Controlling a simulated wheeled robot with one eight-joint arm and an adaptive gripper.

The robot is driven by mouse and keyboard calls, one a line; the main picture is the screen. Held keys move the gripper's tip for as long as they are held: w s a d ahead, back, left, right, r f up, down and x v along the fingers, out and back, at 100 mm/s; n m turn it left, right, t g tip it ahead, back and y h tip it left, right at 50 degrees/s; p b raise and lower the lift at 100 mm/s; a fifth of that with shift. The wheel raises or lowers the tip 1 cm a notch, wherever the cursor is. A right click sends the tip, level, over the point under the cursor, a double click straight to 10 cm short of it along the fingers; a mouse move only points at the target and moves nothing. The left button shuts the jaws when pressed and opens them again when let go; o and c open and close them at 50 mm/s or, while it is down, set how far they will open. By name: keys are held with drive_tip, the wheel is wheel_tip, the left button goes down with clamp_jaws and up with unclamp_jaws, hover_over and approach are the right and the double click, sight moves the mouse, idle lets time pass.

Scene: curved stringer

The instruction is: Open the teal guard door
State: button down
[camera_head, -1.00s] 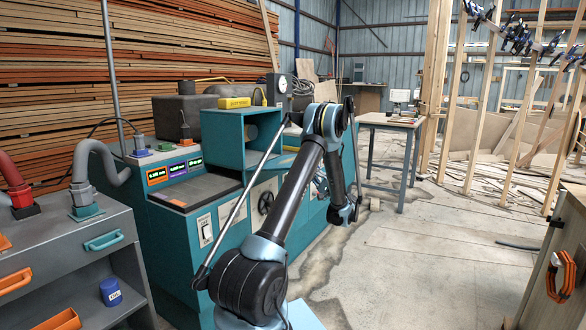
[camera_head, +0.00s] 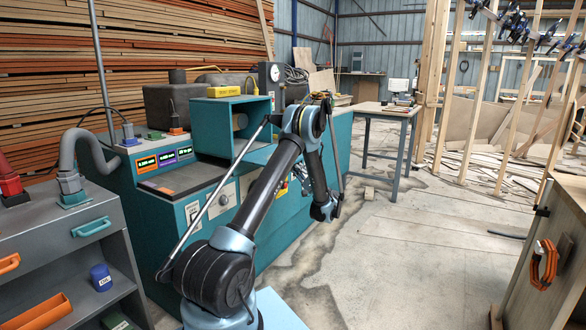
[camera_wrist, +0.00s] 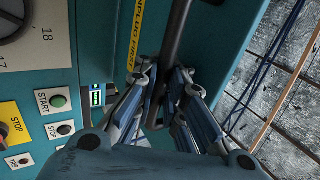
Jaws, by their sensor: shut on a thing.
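In the wrist view my gripper (camera_wrist: 163,98) is shut around a dark bar-like handle (camera_wrist: 180,30). The handle runs along a teal panel (camera_wrist: 232,28), which looks like the guard door; its edge borders open floor on the right. I cannot tell whether the door stands ajar. The arm hides part of the machine front, and the handle is too small to make out there.
START and STOP buttons (camera_wrist: 58,102) and a dial (camera_wrist: 22,20) sit left of my gripper. A grey cabinet (camera_head: 60,230) stands at the left, a wooden bench (camera_head: 545,255) at the right and a table (camera_head: 385,112) behind.

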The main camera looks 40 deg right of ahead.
drive_tip(key=c, duration=1.9)
unclamp_jaws()
drive_tip(key=shift+c, duration=0.2)
drive_tip(key=shift+d, duration=0.1)
drive_tip(key=v, duration=1.2)
drive_tip(key=shift+f, duration=0.1)
